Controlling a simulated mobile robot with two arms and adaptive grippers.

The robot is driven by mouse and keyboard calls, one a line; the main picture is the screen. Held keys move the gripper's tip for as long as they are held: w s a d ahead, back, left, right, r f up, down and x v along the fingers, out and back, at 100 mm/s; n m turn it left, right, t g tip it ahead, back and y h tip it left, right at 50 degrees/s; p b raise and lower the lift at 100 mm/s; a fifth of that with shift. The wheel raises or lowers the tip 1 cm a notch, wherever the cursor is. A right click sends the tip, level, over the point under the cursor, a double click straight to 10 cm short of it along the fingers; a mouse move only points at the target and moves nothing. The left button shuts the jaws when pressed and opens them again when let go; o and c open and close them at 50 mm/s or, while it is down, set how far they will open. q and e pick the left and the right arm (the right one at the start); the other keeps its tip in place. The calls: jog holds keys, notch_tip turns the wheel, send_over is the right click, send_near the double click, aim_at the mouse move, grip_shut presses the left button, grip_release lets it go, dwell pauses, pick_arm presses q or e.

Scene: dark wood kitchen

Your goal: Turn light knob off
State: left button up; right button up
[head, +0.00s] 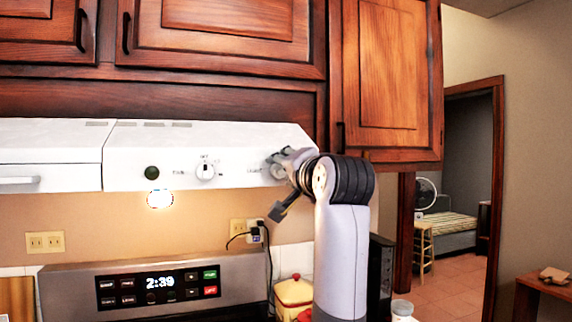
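The white range hood (135,172) runs along the left under the cabinets. The printed word LIGHT is on its front panel, with the light knob (278,172) just right of it, partly hidden by my gripper. A lamp (160,198) glows under the hood. My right gripper (276,187) is at the hood's right end, its fingers spread apart, one in front of the knob and one lower, below the panel's edge. I cannot tell whether it touches the knob. My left gripper is not in view.
The panel also has a white fan knob (205,171) and a dark round button (151,172). The stove's control panel (160,285) is below, with a plugged-in cord (257,233) on the wall. A red-and-yellow canister (293,293) stands near my arm. Wood cabinets (388,70) hang above.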

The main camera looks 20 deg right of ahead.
jog(key=shift+w, duration=0.2)
grip_shut()
dwell(0.6)
